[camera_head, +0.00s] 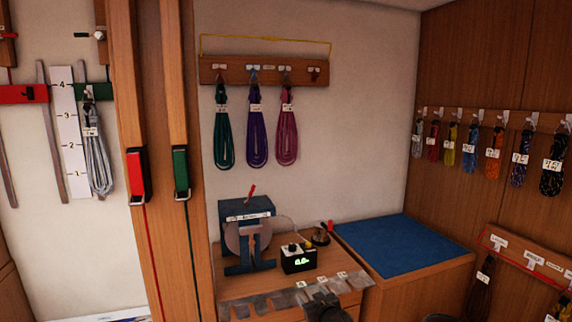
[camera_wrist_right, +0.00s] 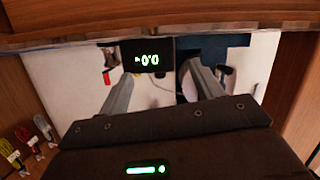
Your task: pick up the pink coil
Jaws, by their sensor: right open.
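The pink coil (camera_head: 287,135) hangs from a hook on the wooden rack (camera_head: 235,71) on the back wall, in the head view. It is the rightmost of three coils there, with a white tag near its top. My right gripper (camera_head: 322,290) is low at the bottom centre, over the front of the wooden bench, well below the coil and apart from it. In the right wrist view its two fingers (camera_wrist_right: 160,72) are spread with nothing between them. The coil is not recognisable in that view. My left gripper is not in view.
A purple coil (camera_head: 257,135) hangs just left of the pink one, then a green coil (camera_head: 223,135). Below stand a dark blue device (camera_head: 248,208) and a black display box (camera_head: 298,260). A blue mat (camera_head: 400,245) lies bare at right. Several coils hang on the right wall.

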